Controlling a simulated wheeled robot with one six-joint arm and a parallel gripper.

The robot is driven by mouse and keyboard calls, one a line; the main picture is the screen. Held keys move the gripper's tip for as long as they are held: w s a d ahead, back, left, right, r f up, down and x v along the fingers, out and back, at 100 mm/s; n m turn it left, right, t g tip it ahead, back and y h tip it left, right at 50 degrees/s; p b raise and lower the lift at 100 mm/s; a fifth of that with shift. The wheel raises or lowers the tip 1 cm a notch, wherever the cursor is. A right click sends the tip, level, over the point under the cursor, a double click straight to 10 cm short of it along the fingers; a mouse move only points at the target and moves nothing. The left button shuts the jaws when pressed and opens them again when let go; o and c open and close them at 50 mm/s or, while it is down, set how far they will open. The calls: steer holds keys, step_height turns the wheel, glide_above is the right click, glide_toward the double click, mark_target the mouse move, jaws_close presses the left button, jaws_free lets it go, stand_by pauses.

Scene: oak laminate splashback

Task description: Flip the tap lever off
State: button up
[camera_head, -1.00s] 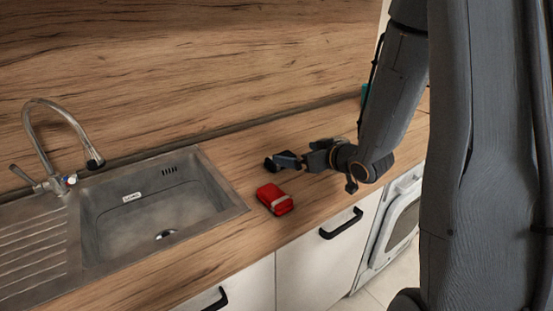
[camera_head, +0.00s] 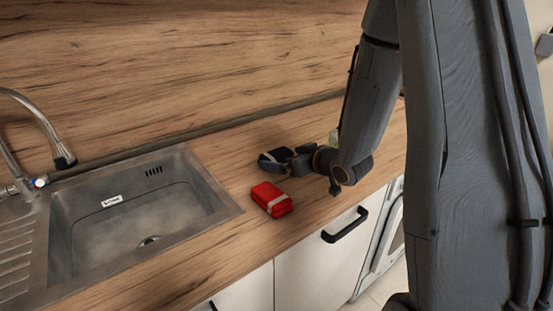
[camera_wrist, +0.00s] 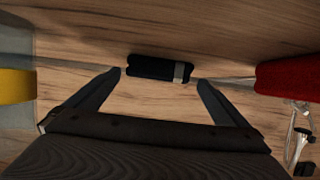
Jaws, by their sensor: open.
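The chrome tap (camera_head: 42,122) stands behind the sink at the left edge of the head view, its spout arching toward the basin. Its base (camera_head: 22,187) has a small blue and red mark; the lever is cut off by the frame edge, so its position cannot be told. A small chrome shape at the right edge of the wrist view may be the tap. My gripper (camera_head: 268,163) is over the counter right of the sink, far from the tap. In the wrist view my gripper (camera_wrist: 162,84) has its fingers spread, with nothing held between them.
A black item with a grey band (camera_wrist: 158,68) lies beyond my fingertips. A yellow and grey thing (camera_wrist: 15,86) is at the wrist view's left. The steel sink (camera_head: 222,205) fills the left.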

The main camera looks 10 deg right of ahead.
mark_target(275, 150)
steer(key=shift+p+x, duration=0.7)
steer(key=shift+x, duration=1.9)
steer(key=shift+d+r, duration=0.1)
steer(key=c, duration=1)
steer(key=shift+w+r, duration=0.1)
step_height(275, 150, up, 10)
steer(key=shift+f+b, duration=0.25)
steer(key=shift+b, duration=0.25)
steer(key=shift+w+a+f+m+h, duration=0.15)
steer(key=shift+a+f+m+h, duration=0.15)
step_height(275, 150, down, 6)
steer(key=m+t+h, duration=0.1)
steer(key=m+h, duration=0.2)
steer(key=shift+w+r, duration=0.1)
steer(key=shift+w, duration=0.05)
steer(key=shift+s+d+f+m+h, duration=0.15)
steer(key=shift+f+m+h, duration=0.1)
steer(key=shift+f+h, duration=0.15)
steer(key=shift+s+d+f+m+h, duration=0.15)
steer(key=shift+d+f+m+h, duration=0.1)
steer(key=shift+f+h, duration=0.15)
